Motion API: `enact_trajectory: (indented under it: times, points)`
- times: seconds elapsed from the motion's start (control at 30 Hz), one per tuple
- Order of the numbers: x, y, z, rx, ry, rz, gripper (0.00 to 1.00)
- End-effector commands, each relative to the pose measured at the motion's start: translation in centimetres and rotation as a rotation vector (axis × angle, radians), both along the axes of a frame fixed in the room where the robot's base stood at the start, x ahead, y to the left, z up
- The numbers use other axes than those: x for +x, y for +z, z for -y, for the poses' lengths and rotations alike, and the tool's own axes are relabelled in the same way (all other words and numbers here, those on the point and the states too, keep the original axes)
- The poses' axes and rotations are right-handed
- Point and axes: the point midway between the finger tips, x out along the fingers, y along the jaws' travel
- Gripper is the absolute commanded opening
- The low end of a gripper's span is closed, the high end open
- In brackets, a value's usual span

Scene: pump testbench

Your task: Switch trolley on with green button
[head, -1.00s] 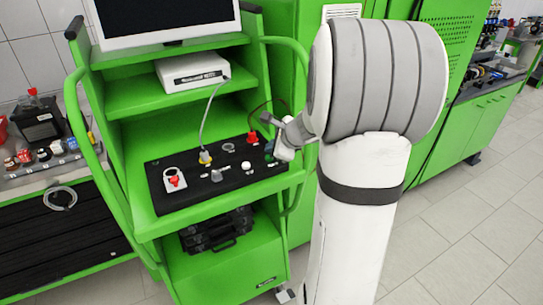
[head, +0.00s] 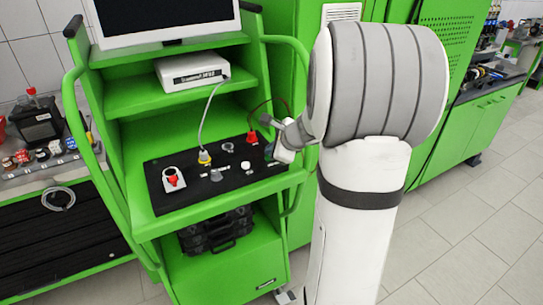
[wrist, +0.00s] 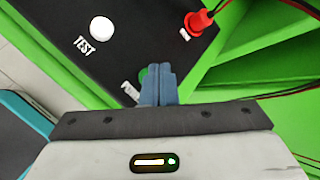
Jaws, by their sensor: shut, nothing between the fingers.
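The green trolley (head: 140,211) stands at the left of the head view, with a black control panel (head: 208,182) on its shelf. In the wrist view, the green button (wrist: 144,74) shows as a small patch on the black panel. It is mostly hidden behind the fingertips of my gripper (wrist: 158,68). My gripper is shut and empty, its fingertips over or at the button; I cannot tell whether they touch it. A label beside the button is partly covered. In the head view, my arm reaches the panel's right end.
A white button (wrist: 101,28) marked TEST and a red plug (wrist: 199,21) with a cable are near my fingers. The trolley's green side rail (head: 302,100) rises beside my arm.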

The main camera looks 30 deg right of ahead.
Motion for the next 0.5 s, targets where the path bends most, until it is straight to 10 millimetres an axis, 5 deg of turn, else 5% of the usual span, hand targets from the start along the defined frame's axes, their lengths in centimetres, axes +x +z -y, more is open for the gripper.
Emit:
enact_trajectory:
  times: [0.5]
  points:
    - [0.0, -0.63, 0.0, 0.0, 0.0, 0.0, 0.0]
